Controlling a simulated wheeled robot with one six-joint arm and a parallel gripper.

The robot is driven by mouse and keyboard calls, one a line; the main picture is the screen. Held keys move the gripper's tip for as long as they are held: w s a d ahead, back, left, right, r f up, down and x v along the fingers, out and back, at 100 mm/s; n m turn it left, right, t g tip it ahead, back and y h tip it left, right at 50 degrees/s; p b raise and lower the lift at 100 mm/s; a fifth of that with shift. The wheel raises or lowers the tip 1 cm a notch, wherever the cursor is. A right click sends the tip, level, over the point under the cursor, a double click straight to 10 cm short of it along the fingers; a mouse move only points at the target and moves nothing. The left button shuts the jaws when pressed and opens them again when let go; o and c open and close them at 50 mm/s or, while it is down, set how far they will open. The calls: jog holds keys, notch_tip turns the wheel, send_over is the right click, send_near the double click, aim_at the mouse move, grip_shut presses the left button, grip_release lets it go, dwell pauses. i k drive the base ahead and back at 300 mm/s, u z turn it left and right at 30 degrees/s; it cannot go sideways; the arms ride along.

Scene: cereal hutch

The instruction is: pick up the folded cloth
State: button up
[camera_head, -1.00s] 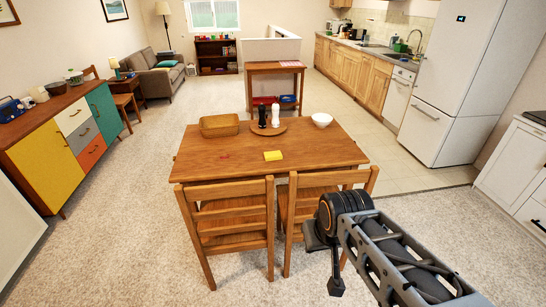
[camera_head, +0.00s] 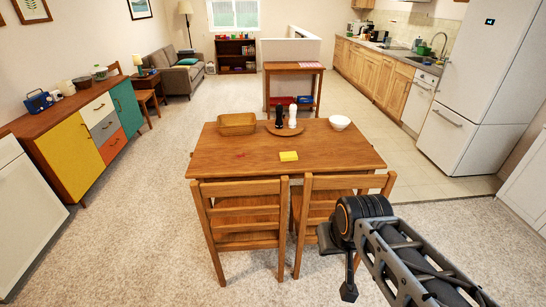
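My arm reaches in from the lower right, in front of the chairs. A dark end piece, perhaps part of my gripper (camera_head: 348,289), hangs below the arm's joint, well apart from the yellow square. Its fingers cannot be made out.
Two wooden chairs (camera_head: 241,215) (camera_head: 345,183) stand at the table's near side. On the table are a wicker basket (camera_head: 237,124), a round board (camera_head: 285,130) with a black and a white shaker, a white bowl (camera_head: 340,122) and a small red mark. Carpet is clear at left.

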aim_at(288, 156)
jog(key=i, duration=1.45)
jog(key=u, duration=0.4)
